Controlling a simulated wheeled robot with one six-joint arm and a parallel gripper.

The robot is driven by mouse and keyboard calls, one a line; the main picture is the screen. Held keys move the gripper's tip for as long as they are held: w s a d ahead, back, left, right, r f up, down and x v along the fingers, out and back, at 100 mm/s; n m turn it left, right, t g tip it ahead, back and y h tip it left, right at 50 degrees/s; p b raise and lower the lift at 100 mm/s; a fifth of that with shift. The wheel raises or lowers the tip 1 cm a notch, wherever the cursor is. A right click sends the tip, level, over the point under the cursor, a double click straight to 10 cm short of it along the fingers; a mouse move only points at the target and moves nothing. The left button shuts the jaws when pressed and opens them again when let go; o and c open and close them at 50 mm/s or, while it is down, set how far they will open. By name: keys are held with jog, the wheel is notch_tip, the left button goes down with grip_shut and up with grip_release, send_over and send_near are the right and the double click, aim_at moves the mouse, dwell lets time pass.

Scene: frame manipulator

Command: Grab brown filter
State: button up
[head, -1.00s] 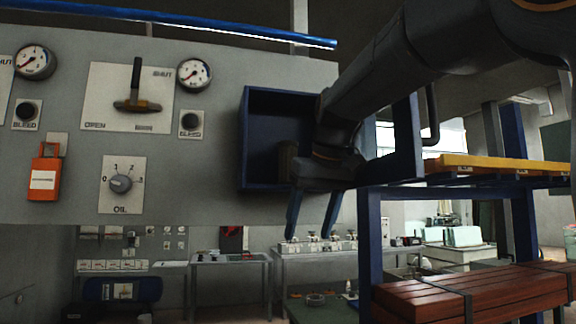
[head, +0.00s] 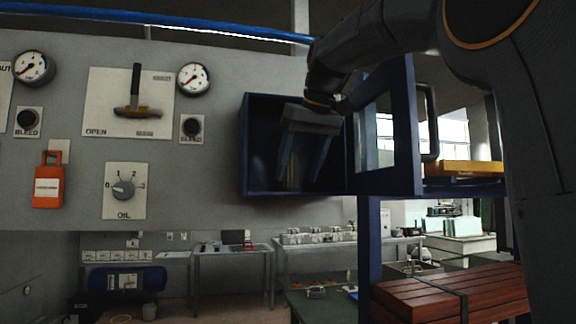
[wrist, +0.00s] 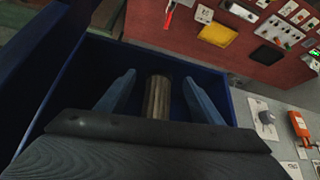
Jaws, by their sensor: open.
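The brown filter (wrist: 158,98) is a ribbed brownish cylinder standing inside the blue open box (head: 246,150) on the grey panel. In the wrist view it lies between the two fingers of my gripper (wrist: 157,90), with a visible space on each side. In the head view my gripper (head: 305,165) reaches down into the box from above with its fingers spread. The filter (head: 293,172) shows dimly between them there. My gripper is open and is not closed on the filter. The filter's lower end is hidden in the wrist view.
The blue box door (head: 388,125) stands swung open at the right, near my arm. The grey panel (head: 70,205) carries gauges, a lever (head: 133,95), an oil knob (head: 123,188) and an orange padlock (head: 48,182). Brown beams (head: 465,295) lie below at the right.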

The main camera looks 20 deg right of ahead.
aim_at(288, 173)
jog(key=w+p, duration=0.1)
jog(key=w, duration=0.1)
jog(key=w+a+p, duration=0.1)
jog(key=w, duration=0.1)
jog(key=shift+w+r+p, duration=0.1)
jog(key=shift+w+p, duration=0.15)
jog(key=shift+p, duration=0.15)
jog(key=shift+w+f+p, duration=0.35)
jog(key=shift+f, duration=0.25)
jog(key=c, duration=1.2)
jog(key=shift+r, duration=0.1)
